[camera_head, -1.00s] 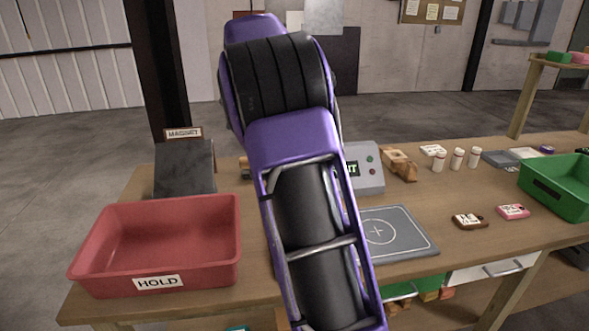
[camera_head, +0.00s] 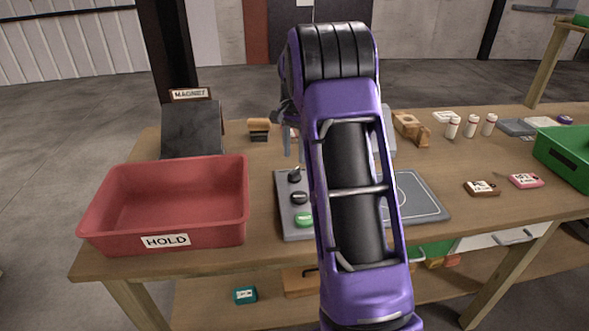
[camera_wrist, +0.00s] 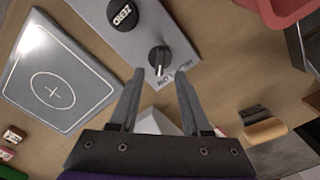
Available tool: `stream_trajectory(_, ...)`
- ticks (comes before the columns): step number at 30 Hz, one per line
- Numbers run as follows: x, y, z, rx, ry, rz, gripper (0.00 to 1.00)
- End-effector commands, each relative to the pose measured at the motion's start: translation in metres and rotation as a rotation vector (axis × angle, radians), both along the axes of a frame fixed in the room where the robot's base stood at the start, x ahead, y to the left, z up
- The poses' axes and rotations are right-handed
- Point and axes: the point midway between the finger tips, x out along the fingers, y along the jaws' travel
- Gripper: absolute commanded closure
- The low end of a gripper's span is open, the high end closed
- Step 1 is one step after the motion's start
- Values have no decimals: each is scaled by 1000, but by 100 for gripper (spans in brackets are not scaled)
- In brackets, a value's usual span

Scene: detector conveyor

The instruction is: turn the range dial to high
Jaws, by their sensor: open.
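The range dial (camera_wrist: 160,59) is a small black knob with a white pointer mark, at the end of a grey control panel (camera_wrist: 185,25). In the head view the dial (camera_head: 295,174) is the farthest control on the panel (camera_head: 285,218). My gripper (camera_wrist: 157,80) is open and empty. In the wrist view its fingertips lie on either side just below the dial, apparently above the panel and apart from the dial. In the head view my arm hides most of the gripper.
A black ZERO button (camera_wrist: 122,14) and a green button (camera_head: 303,219) share the panel. A grey plate with a circled cross (camera_wrist: 60,65) lies beside it. The red HOLD bin (camera_head: 97,205) and black MAGNET board (camera_head: 191,130) stand left. Small white bottles (camera_head: 470,126) stand right.

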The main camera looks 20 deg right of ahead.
Motion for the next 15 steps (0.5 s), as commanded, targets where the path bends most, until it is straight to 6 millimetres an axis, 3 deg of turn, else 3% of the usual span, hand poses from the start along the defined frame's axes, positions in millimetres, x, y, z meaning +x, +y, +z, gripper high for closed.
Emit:
stream_trajectory(6, 0, 0, -38, 0, 1, -1, 52)
stream_trajectory(15, 0, 0, -53, -1, 0, 0, 52)
